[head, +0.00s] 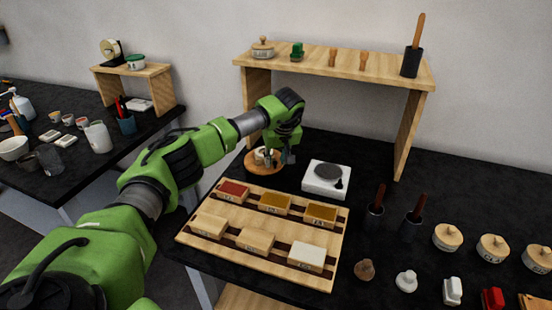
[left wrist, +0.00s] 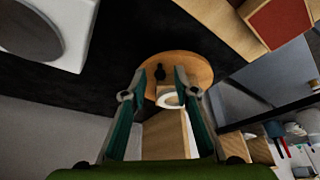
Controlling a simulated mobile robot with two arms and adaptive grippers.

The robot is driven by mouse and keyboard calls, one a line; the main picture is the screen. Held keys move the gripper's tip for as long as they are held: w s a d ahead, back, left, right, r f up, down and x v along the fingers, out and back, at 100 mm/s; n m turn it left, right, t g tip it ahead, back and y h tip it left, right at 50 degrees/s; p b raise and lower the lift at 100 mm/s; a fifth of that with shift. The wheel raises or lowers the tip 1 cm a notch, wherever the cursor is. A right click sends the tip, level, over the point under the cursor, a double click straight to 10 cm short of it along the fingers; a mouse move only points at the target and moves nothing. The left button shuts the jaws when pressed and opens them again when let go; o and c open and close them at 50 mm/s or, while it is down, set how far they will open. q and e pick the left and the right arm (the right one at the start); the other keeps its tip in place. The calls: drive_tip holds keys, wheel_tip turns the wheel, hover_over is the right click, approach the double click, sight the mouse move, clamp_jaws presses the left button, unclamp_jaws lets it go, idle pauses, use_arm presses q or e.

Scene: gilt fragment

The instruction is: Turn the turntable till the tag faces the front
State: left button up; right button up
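The turntable (head: 250,165) is a round wooden disc on the black table, left of the white device. It also shows in the left wrist view (left wrist: 200,66). A pale, ring-topped object (head: 260,156) stands on it; the wrist view shows its white rim (left wrist: 168,97) and a small dark knob (left wrist: 160,72) on the disc. My left gripper (head: 283,158) is low at the disc's right side. In the wrist view its fingers (left wrist: 160,76) are apart, with the knob and white rim between them; contact cannot be told. I cannot make out the tag. My right gripper is not in view.
A white device with a dark round plate (head: 313,188) stands close right of the turntable. A wooden tray (head: 191,240) of small boxes lies in front. A wooden shelf (head: 350,73) stands behind. Dark holders (head: 373,220) and lidded pots (head: 447,238) are at right.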

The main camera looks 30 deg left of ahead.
use_arm(q)
clamp_jaws()
